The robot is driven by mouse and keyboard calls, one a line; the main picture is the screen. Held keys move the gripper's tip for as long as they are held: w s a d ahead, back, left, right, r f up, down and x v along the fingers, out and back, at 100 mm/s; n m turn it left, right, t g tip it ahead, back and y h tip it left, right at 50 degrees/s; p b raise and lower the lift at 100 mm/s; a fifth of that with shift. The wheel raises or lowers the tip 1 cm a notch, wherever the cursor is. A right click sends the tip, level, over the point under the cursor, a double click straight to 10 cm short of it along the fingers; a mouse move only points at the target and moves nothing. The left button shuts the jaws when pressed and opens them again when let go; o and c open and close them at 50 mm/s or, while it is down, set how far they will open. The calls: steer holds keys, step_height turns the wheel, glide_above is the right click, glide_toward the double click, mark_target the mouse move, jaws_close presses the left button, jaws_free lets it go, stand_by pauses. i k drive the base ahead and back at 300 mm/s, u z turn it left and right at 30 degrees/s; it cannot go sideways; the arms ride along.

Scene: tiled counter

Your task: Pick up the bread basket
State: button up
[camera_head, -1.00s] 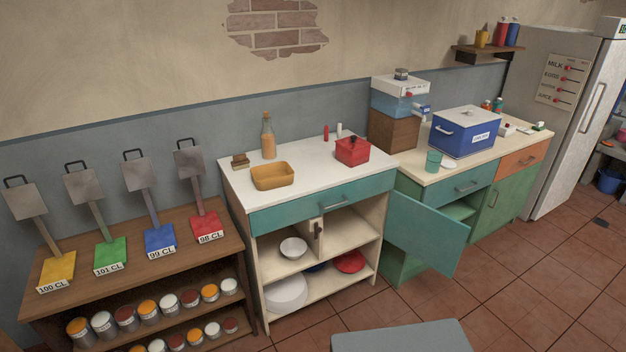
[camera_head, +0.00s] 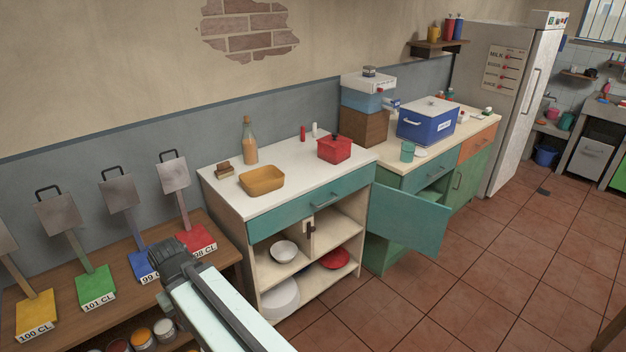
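The bread basket appears to be the yellow-orange, open-topped rectangular tub (camera_head: 262,182) on the white counter top, near its front left edge. It stands upright, and nothing shows inside it. Part of my arm rises from the bottom edge, a pale link with a dark joint at its end, in front of the lower left of the counter. No gripper fingers can be made out. The arm is apart from the basket in the picture.
A glass bottle (camera_head: 250,143) and a small brown block (camera_head: 223,171) stand behind the basket. A red box (camera_head: 334,149) is to its right, with clear counter between. A teal cabinet door (camera_head: 408,217) hangs open into the room. Paddles stand on the left shelf.

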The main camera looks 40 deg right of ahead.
mark_target(256, 183)
steer(key=z, duration=0.2)
steer(key=i, duration=1)
steer(key=u, duration=0.05)
